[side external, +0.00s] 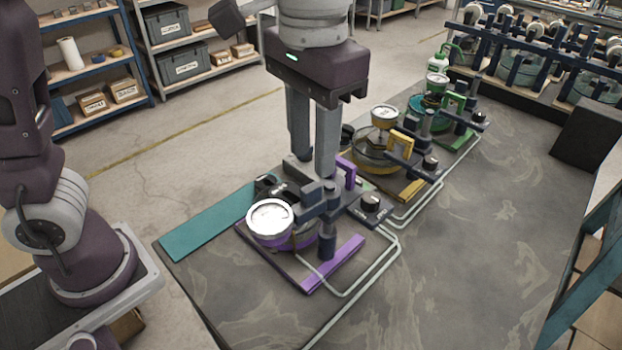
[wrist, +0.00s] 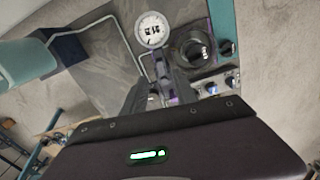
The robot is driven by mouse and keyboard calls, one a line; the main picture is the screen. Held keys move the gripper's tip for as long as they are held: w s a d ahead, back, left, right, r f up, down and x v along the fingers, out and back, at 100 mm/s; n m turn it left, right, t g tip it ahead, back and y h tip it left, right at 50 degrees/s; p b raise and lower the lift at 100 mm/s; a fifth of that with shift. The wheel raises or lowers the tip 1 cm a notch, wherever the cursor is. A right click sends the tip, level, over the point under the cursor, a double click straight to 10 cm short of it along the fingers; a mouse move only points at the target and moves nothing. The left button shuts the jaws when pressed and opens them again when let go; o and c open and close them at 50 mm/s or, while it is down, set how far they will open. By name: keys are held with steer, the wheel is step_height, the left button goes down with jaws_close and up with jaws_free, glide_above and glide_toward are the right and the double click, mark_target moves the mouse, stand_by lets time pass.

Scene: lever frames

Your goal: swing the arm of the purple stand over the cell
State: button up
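The purple stand (side external: 335,265) is at the near end of the bench, with a purple strip on its base and a dark upright post (side external: 327,243). Its dark arm (side external: 310,207) runs from the post toward a round white-faced gauge (side external: 270,217), which also shows in the wrist view (wrist: 152,30). A round vessel with a purple band (side external: 300,238), perhaps the cell, is partly hidden beneath the arm and gauge. A purple upright handle (side external: 346,172) stands behind. My gripper (side external: 313,165) points down beside this handle, its fingers apart with a gap; whether it touches anything is unclear.
A yellow stand (side external: 402,145) and a green stand (side external: 453,105) stand farther along the bench. A black knob (side external: 370,202) and pale pipes (side external: 385,245) lie right of the purple stand. A teal strip (side external: 205,225) edges the bench's left. The front right bench is clear.

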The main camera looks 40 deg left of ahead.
mark_target(312, 187)
step_height(312, 187, down, 6)
steer(key=shift+f, duration=0.15)
jaws_close()
stand_by(1.4)
